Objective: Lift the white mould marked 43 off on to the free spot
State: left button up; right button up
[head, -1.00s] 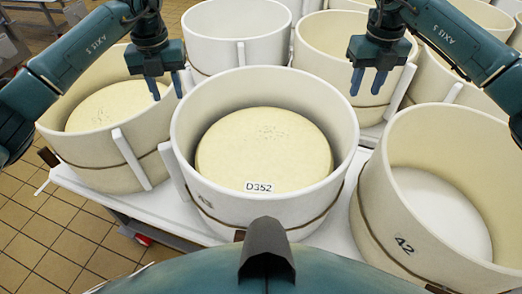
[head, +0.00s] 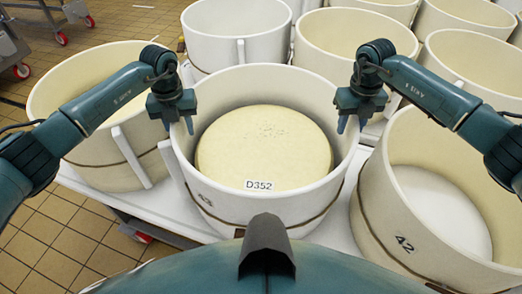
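The white mould marked 43 (head: 262,211) is the round, open tub in the middle of the head view. Its number is partly cut by the curve of its wall. A pale cheese (head: 262,145) labelled D352 lies inside it. My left gripper (head: 179,126) is at the mould's left rim, fingers apart, one finger showing inside the wall. My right gripper (head: 351,124) is at the right rim, fingers apart, one showing inside the wall. I cannot tell if either touches the rim. I cannot make out the free spot.
A mould marked 42 (head: 379,220) stands close on the right, with a white bottom inside. Another mould (head: 108,165) stands close on the left, partly behind my arm. Several moulds crowd the back. They stand on a white table (head: 193,222); tiled floor (head: 45,235) shows at left.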

pick_arm(q)
jog(key=shift+f, duration=0.1)
pick_arm(e)
jog(key=shift+f, duration=0.1)
pick_arm(q)
jog(key=shift+c, duration=0.2)
pick_arm(e)
jog(key=shift+c, duration=0.2)
pick_arm(q)
grip_shut()
pick_arm(e)
grip_shut()
dwell(0.6)
pick_arm(q)
jog(key=shift+w+r, duration=0.1)
jog(key=shift+r, duration=0.1)
pick_arm(e)
jog(key=shift+w+r, duration=0.1)
jog(key=shift+r, duration=0.1)
